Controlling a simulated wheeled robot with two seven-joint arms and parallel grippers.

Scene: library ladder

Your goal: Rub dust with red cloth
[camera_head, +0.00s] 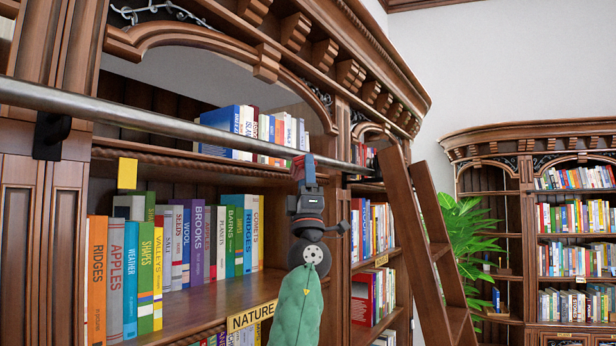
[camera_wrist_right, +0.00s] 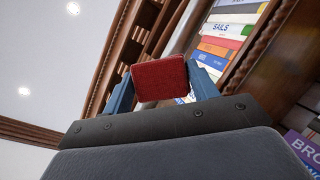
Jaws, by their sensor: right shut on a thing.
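My right gripper (camera_head: 304,172) is raised in front of the bookcase, close to the metal rail. It is shut on the red cloth (camera_head: 298,168), which looks like a small folded pad. In the right wrist view the red cloth (camera_wrist_right: 159,80) sits between the two blue fingers. Whether the cloth touches the rail (camera_head: 170,121) I cannot tell. I cannot make out any dust clearly. My left gripper is out of view.
The wooden bookcase (camera_head: 175,318) has shelves of coloured books and a NATURE label (camera_head: 252,316). A wooden ladder (camera_head: 425,240) leans to the right of my gripper. A green plant (camera_head: 465,235) and another bookcase (camera_head: 530,140) stand farther right.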

